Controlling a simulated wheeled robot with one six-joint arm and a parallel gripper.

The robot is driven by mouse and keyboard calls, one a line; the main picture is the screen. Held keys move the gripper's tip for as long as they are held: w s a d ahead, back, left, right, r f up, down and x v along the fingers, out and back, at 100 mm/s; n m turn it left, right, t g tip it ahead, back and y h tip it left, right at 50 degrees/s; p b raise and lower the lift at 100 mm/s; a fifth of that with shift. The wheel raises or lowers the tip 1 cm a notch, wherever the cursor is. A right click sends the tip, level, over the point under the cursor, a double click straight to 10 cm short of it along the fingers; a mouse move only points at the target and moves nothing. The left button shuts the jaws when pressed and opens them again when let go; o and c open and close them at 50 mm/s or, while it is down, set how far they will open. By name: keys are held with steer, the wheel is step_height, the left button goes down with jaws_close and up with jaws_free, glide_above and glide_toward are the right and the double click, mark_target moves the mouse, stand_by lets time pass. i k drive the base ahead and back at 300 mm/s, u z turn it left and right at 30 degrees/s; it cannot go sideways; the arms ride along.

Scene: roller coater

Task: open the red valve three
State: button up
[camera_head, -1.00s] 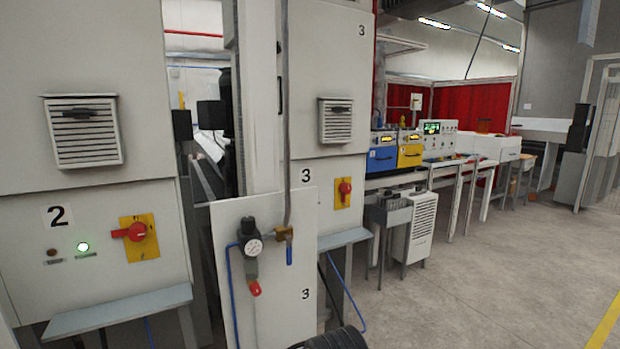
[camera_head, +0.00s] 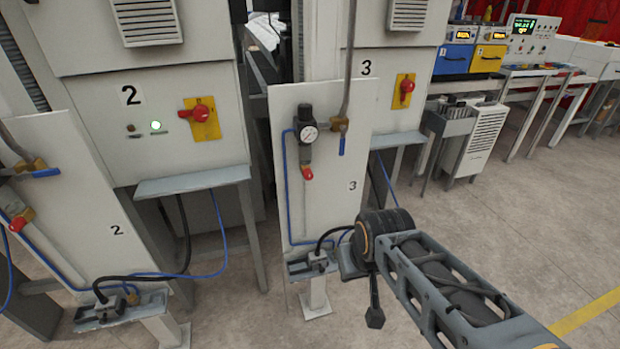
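The white panel marked 3 (camera_head: 335,215) stands upright near the middle of the head view. On it, a red valve end (camera_head: 307,173) points down below a round pressure gauge (camera_head: 309,134). A blue lever (camera_head: 342,146) hangs to the gauge's right. On the cabinet marked 3 behind, a red rotary switch (camera_head: 407,87) sits on a yellow plate. My arm comes in from the lower right, its dark joint in front of and below the panel, apart from the red valve. I cannot make out my gripper's fingers.
A panel marked 2 (camera_head: 92,215) and a cabinet with a red switch (camera_head: 200,112) stand on the left. Blue hoses and black cables run near the panel bases. A small grey stand (camera_head: 455,125) is at right. The floor (camera_head: 530,220) at right is clear.

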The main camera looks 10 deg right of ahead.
mark_target(308, 174)
steer(key=k, duration=1.25)
steer(key=u, duration=0.75)
steer(key=i, duration=1.45)
steer(key=z, duration=0.3)
